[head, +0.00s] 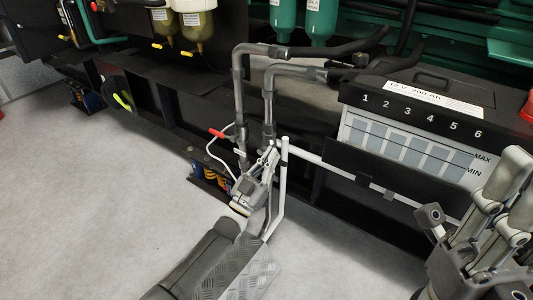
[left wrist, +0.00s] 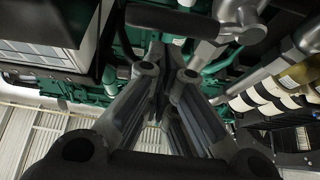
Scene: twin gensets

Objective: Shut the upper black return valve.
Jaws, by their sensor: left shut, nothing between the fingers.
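My left gripper (head: 272,155) is low in front of the two bent grey pipes (head: 238,85), beside a white upright rail. In the left wrist view its fingers (left wrist: 165,62) come together, shut with nothing between them. A dark rounded bar (left wrist: 172,18), perhaps a black valve handle, lies beyond the fingertips next to a grey pipe (left wrist: 237,22). I cannot tell which valve it belongs to. In the head view a red lever (head: 217,133) sticks out left of the pipes, and no black lever shows clearly. My right gripper (head: 500,195) is at the right edge, its opening unclear.
A battery box (head: 440,100) numbered 1 to 6 stands right of the pipes. A white rail (head: 310,157) runs in front of it. Filter bowls with yellow levers (head: 160,46) hang upper left. Green machinery (head: 460,40) is behind. The grey floor (head: 90,200) at left is clear.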

